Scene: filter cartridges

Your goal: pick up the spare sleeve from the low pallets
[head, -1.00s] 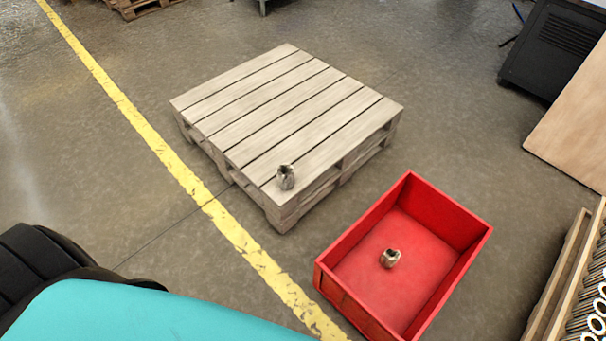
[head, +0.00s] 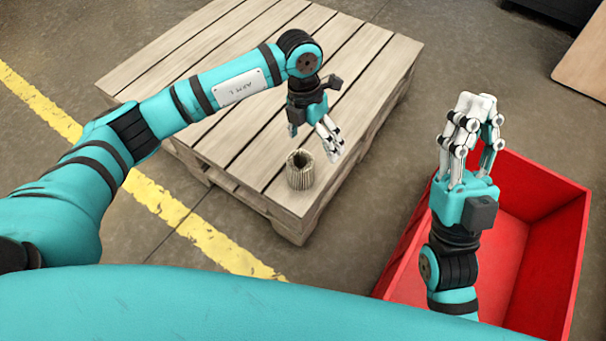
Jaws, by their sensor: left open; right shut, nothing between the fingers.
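The spare sleeve (head: 302,171) is a short, hollow, ribbed, beige-grey cylinder standing upright near the front corner of the low wooden pallet (head: 215,95). My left gripper (head: 335,148) is open, with its white fingers pointing down just right of the sleeve. It is apart from the sleeve and not around it; its exact height above the boards is hard to tell. My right gripper (head: 476,104) is shut and empty, its fingers pointing away over the left side of the red crate.
The red crate (head: 542,245) stands on the floor right of the pallet, its left part hidden by my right arm. A yellow floor line (head: 150,192) runs along the pallet's left. A wooden panel (head: 585,70) is at the upper right. Grey floor separates pallet and crate.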

